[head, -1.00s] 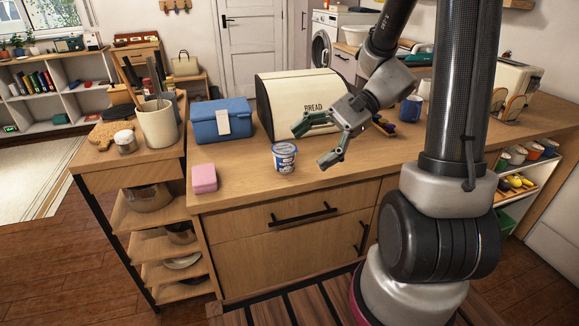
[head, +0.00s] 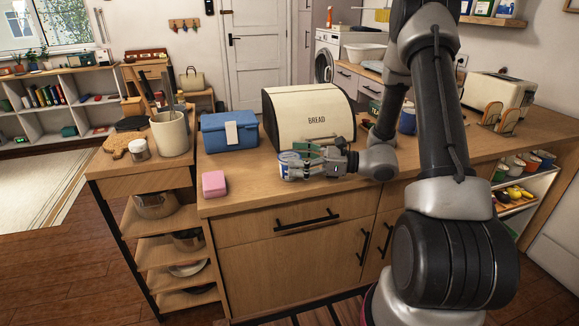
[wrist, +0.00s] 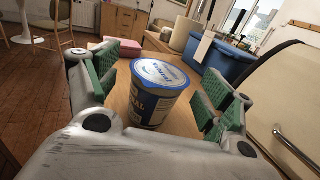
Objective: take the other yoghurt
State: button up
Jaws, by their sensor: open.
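A yoghurt cup (head: 289,168) with a blue-and-white lid stands upright on the wooden counter, in front of the bread bin. In the wrist view the yoghurt cup (wrist: 158,92) is between the two green-padded fingers, with a visible gap on either side. My gripper (head: 296,162) is low over the counter, reaching in from the right with its fingers around the cup, and hides part of it in the head view. In the wrist view my gripper (wrist: 158,90) is open. I see only this one yoghurt.
The cream bread bin (head: 312,112) stands close behind the cup. A blue box (head: 228,135) is behind to the left, and a pink block (head: 214,184) lies near the counter's front edge. A utensil crock (head: 170,133) stands farther left. Counter between cup and pink block is clear.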

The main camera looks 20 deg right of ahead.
jog(key=shift+x, duration=0.9)
jog(key=c, duration=1.2)
jog(key=shift+r, duration=0.15)
jog(key=shift+c, duration=0.2)
